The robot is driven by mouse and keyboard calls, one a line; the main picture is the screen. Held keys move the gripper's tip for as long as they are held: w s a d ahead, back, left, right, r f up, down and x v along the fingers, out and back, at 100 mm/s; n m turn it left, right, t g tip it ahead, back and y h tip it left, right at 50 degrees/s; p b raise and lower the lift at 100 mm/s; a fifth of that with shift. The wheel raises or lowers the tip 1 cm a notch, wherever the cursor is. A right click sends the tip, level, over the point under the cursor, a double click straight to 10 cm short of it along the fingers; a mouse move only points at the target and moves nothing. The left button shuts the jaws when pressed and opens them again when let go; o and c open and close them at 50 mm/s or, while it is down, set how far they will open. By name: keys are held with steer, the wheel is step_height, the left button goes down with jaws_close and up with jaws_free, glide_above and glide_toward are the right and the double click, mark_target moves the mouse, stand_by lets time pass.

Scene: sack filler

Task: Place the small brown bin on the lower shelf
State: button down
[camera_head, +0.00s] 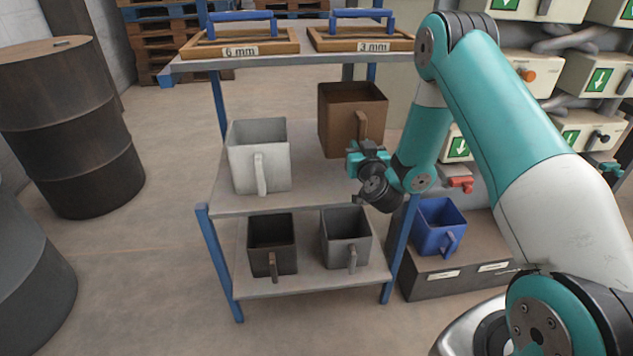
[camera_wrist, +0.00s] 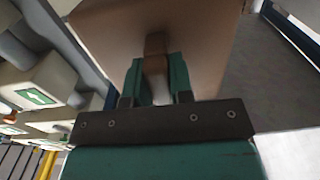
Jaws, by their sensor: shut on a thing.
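A brown bin (camera_head: 338,122) with an upright handle is at the right of the shelf rack's middle shelf (camera_head: 222,200). It fills the top of the wrist view (camera_wrist: 205,45). My gripper (camera_head: 362,152) is shut on its handle, with one teal finger on each side in the wrist view (camera_wrist: 157,75). The bin is upright; I cannot tell whether it rests on the middle shelf or hangs just above it. The lower shelf (camera_head: 315,282) holds a dark brownish bin (camera_head: 265,235) with a brown handle on the left and a dark grey bin (camera_head: 338,240) on the right.
A white bin (camera_head: 245,165) stands left on the middle shelf. Two wooden frames (camera_head: 240,50) lie on the top shelf. Blue posts (camera_head: 220,262) bound the rack. A blue bin (camera_head: 430,235) stands on a grey box at right. Drums (camera_head: 75,150) stand left, with open floor between.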

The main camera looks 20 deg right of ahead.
steer(key=f, duration=0.2)
steer(key=f+b, duration=0.1)
steer(key=f, duration=0.1)
steer(key=f+b, duration=0.1)
steer(key=f, duration=0.1)
steer(key=shift+d, duration=0.4)
steer(key=shift+f+b, duration=0.75)
steer(key=shift+f, duration=1)
steer(key=c, duration=1)
jaws_free()
